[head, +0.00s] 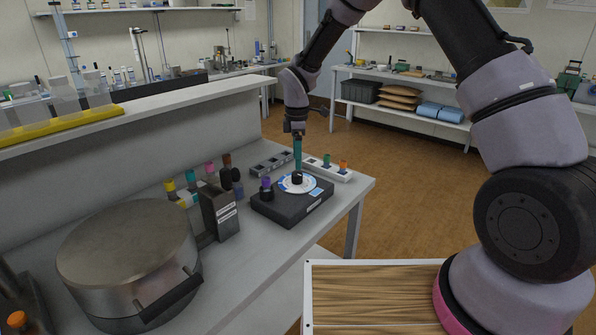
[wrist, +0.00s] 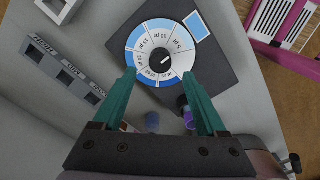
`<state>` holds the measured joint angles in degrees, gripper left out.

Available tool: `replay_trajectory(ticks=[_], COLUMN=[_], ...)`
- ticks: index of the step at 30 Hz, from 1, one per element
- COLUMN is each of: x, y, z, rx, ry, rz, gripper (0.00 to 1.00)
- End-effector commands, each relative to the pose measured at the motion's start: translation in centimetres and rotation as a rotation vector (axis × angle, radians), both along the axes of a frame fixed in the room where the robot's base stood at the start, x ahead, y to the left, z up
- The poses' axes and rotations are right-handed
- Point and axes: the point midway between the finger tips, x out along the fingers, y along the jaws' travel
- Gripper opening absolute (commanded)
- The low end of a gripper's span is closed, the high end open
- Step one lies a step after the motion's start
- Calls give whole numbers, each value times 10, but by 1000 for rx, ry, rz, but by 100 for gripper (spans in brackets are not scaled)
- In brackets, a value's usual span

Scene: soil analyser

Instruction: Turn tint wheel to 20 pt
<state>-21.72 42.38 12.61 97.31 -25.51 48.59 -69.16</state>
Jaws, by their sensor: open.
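The tint wheel (wrist: 137,62) is a white and blue dial with printed pt numbers, on a dark box (wrist: 215,75). At its middle is a black knob (wrist: 160,56) with a small white mark that seems to point to the upper right, near the 5 pt side. The exact setting is too small to tell. In the head view the wheel (head: 285,185) lies flat on the box (head: 300,207). My gripper (wrist: 160,74) is open and empty, its teal fingers spread above the near part of the wheel. In the head view my gripper (head: 297,168) points down just above the knob.
A purple-capped vial (head: 266,184) stands on the box's left corner. A grey slotted block (head: 271,163) and a white strip with green and orange caps (head: 330,170) lie behind. Capped bottles and a large round metal vessel (head: 128,250) stand left. The bench edge is close on the right.

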Motion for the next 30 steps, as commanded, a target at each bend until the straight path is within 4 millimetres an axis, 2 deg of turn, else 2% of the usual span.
replay_trajectory(ticks=[3,9,20,21,23,24,27,30], x=[-1,0,0,0,0,0,0,0], y=[0,0,0,0,0,0,0,0], z=[-23,-47,-54,-54,-54,-54,-53,-53], rx=[-1,0,1,1,1,1,1,1], ry=[2,1,-1,-1,-1,-1,-1,-1], rz=[1,-1,-2,-2,-2,-2,-2,-3], gripper=[74,74,74,71,48,32,0,0])
